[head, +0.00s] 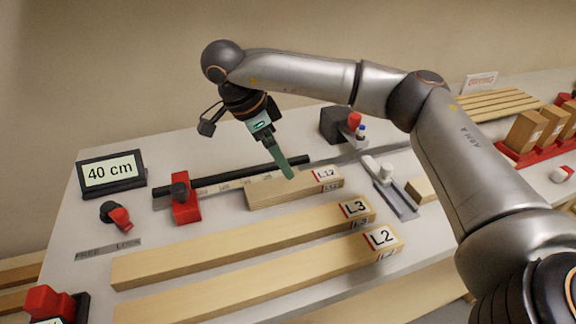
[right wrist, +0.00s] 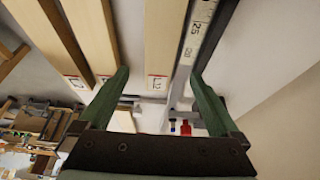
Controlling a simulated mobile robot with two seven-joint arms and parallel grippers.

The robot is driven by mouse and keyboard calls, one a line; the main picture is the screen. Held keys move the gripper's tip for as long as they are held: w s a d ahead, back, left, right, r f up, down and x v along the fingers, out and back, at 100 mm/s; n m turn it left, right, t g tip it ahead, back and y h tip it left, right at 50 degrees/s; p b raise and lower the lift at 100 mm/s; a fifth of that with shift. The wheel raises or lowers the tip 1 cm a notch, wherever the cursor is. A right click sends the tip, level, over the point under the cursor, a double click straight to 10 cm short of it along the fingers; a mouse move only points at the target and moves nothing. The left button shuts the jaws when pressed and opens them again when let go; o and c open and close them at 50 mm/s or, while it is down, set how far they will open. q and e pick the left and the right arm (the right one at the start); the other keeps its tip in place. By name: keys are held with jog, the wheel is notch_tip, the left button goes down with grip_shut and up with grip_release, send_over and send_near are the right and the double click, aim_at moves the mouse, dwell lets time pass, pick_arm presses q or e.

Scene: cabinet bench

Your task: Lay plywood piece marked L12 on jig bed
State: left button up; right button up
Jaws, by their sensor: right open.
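The plywood piece marked L12 (head: 285,190) lies flat on the bench in front of a black fence (head: 235,174) with a scale strip. It is the shortest of three labelled pieces, with its label at the right end. In the right wrist view L12 (right wrist: 165,35) runs between the finger lines, its label near the gripper. My right gripper (head: 288,172) points down over L12 in the head view; in the right wrist view its fingers (right wrist: 158,78) are wide apart with nothing between them gripped. Contact with L12 cannot be told. My left gripper is not in view. Which part is the jig bed is unclear.
Pieces L3 (head: 250,240) and L2 (head: 270,278) lie in front of L12. A red stop (head: 185,205) sits on the fence's left part. A grey metal bracket (head: 395,195) stands right of L12. A "40 cm" display (head: 111,172) stands at the left; a red rack (head: 530,150) is far right.

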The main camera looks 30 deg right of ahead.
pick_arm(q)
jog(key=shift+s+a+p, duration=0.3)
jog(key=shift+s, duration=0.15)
pick_arm(e)
jog(key=v, duration=0.4)
